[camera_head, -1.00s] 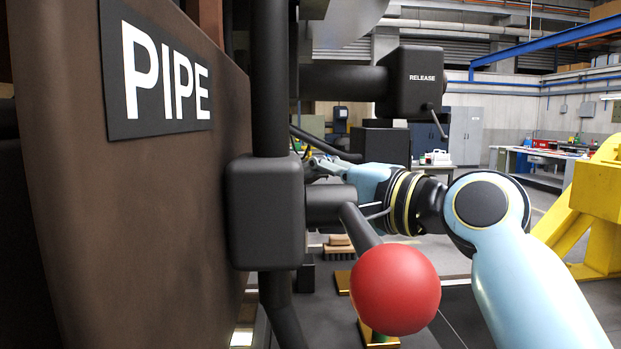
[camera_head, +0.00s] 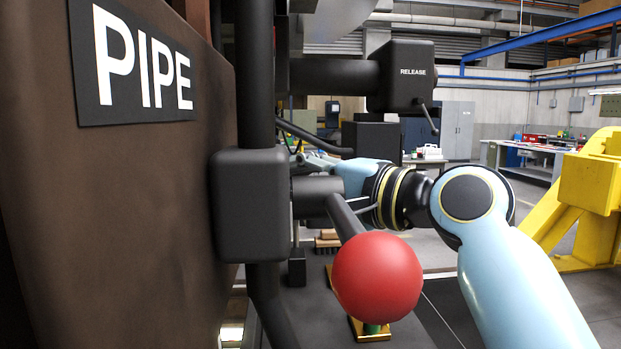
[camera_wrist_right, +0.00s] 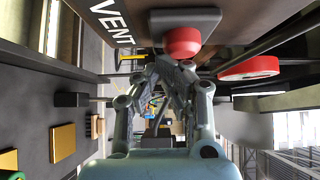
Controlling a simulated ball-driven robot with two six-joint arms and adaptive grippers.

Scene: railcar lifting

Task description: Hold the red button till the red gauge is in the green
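A red round button (camera_wrist_right: 183,41) on a dark block, beside a VENT plate (camera_wrist_right: 112,22), shows at the top of the right wrist view. My right gripper (camera_wrist_right: 170,66) points at it with its fingers drawn together at the tips, and nothing shows between them. The tips are very close to the button; I cannot tell whether they touch. In the head view my right arm reaches in from the right, and its gripper (camera_head: 308,161) is mostly hidden behind a dark post. My left gripper is not in view. I see no red gauge in either view.
A lever with a large red ball (camera_head: 377,278) stands in front of my right arm. A brown tank wall with a PIPE sign (camera_head: 140,65) fills the left. A RELEASE box (camera_head: 408,77) hangs above the arm. A yellow frame (camera_head: 590,190) stands at right.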

